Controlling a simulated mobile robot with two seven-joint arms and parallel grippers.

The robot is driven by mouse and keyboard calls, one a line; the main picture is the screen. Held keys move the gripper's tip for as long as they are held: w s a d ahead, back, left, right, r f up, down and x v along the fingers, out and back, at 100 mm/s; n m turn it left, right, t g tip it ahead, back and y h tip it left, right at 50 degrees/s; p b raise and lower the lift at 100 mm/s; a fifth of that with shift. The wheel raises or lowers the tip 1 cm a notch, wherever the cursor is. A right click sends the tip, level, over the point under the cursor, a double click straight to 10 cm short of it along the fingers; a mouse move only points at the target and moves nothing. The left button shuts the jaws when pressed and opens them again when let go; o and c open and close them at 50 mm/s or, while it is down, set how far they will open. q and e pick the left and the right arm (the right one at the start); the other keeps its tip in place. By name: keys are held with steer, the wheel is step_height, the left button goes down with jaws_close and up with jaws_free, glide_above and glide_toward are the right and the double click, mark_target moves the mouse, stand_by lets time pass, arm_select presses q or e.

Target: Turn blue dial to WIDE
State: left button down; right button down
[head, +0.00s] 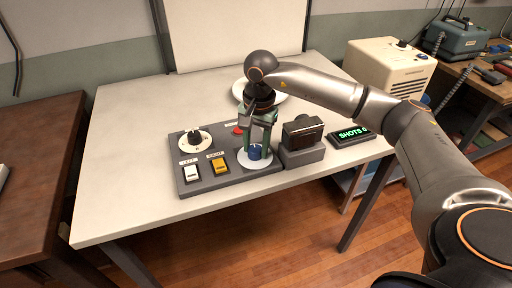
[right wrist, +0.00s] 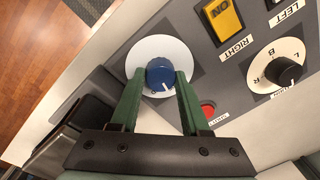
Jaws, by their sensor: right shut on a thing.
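The blue dial (head: 255,152) sits on a white disc at the right end of the grey control panel (head: 216,181). It also shows in the right wrist view (right wrist: 160,73), with a white pointer mark on its top. My right gripper (head: 257,146) comes down from above, its green fingers on either side of the dial. In the right wrist view the fingertips (right wrist: 160,78) are shut on the blue dial. No lettering on the white disc can be read, so I cannot tell which setting the dial points at. My left gripper is not in view.
The panel also has a black dial (head: 195,137), a white switch (head: 191,174), a yellow switch (head: 220,167) and a red button (head: 238,130). A dark camera (head: 303,132) on a grey block stands right of the dial, beside a green SHOTS display (head: 352,134). The table's front left is clear.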

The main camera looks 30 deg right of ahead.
mark_target(258, 149)
steer(key=shift+n, duration=1)
steer(key=shift+c, duration=1.9)
jaws_free()
step_height(258, 149, up, 13)
steer(key=shift+s+d+f, duration=0.2)
steer(key=shift+s, duration=0.05)
